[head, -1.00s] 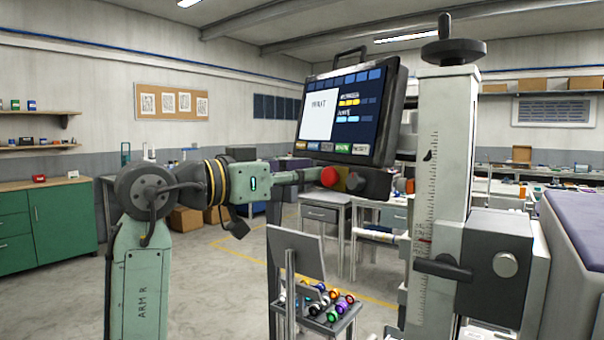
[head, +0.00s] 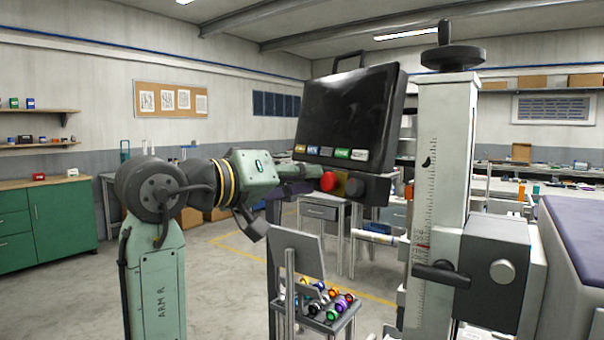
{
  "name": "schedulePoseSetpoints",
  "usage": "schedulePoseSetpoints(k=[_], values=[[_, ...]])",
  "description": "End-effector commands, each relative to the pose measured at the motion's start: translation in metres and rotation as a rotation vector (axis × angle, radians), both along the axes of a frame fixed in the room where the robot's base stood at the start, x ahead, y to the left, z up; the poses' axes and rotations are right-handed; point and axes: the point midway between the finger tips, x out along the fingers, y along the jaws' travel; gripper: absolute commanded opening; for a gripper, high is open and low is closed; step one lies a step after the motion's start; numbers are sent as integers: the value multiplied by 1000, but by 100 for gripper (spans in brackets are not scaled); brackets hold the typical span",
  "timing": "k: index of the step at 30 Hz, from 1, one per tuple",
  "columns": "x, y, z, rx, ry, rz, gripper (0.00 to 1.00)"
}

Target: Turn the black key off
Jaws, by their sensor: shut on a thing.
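A black control unit with a screen (head: 345,108) stands at the centre, and its screen is dark. A round red button (head: 328,181) on a yellow base sits on its lower edge, with a dark round part (head: 355,187) to the right of it. My gripper (head: 310,174) reaches in from the left to the unit's lower left corner, just left of the red button. It is shut on the black key there. The key itself is too small and too hidden by the jaws to make out, so its angle cannot be read.
A white column (head: 440,170) with a scale and a handwheel on top stands close on the right. Below the unit is a small stand (head: 345,318) with several coloured round parts. Open floor lies at the lower left.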

Motion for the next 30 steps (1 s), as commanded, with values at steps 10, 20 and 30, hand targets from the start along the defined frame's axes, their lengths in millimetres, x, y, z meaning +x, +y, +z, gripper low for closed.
schedulePoseSetpoints(k=[10, 20, 30], values=[[0, 0, 3, -181, 266, 69, 0], [0, 0, 3, -347, 512, 132, 0], [0, 0, 3, -470, 694, 178, 0]])
